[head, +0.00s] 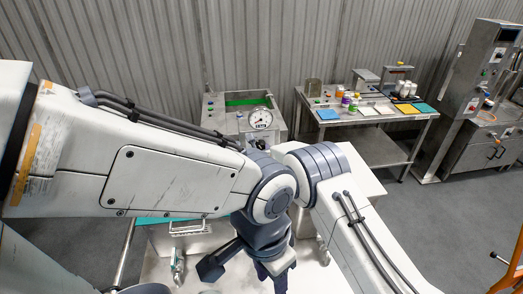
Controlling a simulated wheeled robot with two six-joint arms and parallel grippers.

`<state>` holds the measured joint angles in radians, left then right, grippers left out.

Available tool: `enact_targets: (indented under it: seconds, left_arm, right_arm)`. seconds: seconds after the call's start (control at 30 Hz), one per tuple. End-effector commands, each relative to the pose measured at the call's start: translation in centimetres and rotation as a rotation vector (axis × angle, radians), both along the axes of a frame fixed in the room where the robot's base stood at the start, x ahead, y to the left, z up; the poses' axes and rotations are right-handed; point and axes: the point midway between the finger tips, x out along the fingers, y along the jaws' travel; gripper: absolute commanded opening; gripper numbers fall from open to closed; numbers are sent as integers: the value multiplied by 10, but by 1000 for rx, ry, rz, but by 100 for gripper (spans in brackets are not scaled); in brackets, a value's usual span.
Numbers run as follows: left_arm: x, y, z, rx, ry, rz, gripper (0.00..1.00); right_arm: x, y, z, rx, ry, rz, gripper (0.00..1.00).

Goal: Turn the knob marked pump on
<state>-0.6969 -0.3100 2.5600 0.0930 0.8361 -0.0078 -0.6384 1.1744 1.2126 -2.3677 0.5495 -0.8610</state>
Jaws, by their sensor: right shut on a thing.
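No marked pump knob can be picked out; my arm links hide much of the middle. A metal machine (225,109) with a round white dial gauge (260,118) stands behind the arm joints, and small coloured buttons show at its left side.
A steel table (385,121) at the back right carries coloured pads, jars and white cans. A tall metal cabinet (478,90) stands at the far right. An orange frame (510,275) is at the lower right corner.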

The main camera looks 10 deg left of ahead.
Motion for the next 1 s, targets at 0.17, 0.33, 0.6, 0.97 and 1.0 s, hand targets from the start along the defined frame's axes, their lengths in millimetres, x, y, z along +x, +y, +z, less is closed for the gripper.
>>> enact_targets:
  seconds: [0.17,0.33,0.6,0.97,1.0]
  left_arm:
    - [0,0,-7,0,0,0,46]
    - [0,0,-27,0,0,2,46]
    - [0,0,-88,0,1,7,46]
    - [0,0,-173,0,1,8,46]
    - [0,0,-180,0,1,8,46]
  right_arm:
    - [0,0,-2,12,5,0,0]
    - [1,0,-5,52,18,0,0]
    - [2,0,-10,176,67,0,0]
    - [2,-2,-9,379,154,-2,0]
    - [2,-3,-8,402,163,-4,0]
